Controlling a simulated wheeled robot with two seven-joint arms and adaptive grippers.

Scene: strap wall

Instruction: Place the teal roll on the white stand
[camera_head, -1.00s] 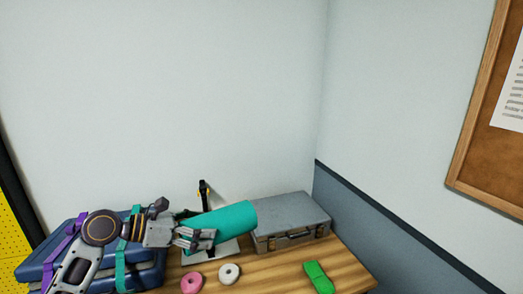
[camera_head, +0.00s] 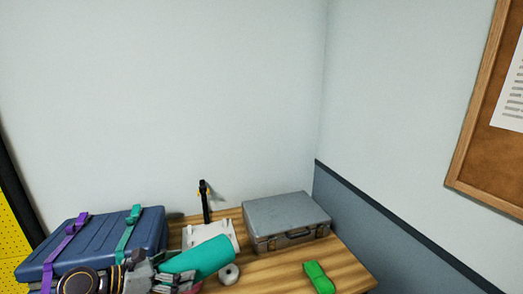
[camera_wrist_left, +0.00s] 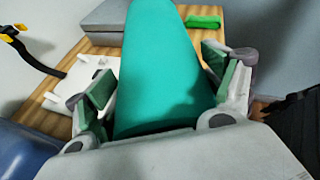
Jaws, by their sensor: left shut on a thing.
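The teal roll (camera_head: 203,257) is a thick cylinder held tilted in my left gripper (camera_head: 172,281), which is shut on it. In the left wrist view the roll (camera_wrist_left: 165,70) lies between the two fingers of the gripper (camera_wrist_left: 160,90). The white stand (camera_head: 222,233) is on the wooden table behind the roll, with a black upright and yellow parts. In the left wrist view the stand (camera_wrist_left: 75,92) shows left of the roll, partly hidden by a finger. In the head view the roll covers the stand's front edge. My right gripper is not in view.
A blue case (camera_head: 95,245) with purple and teal straps is at the left. A grey metal case (camera_head: 287,217) stands right of the stand. A white ring (camera_head: 229,274) and a green bundle (camera_head: 319,277) lie on the table (camera_head: 345,268). The front right of the table has free room.

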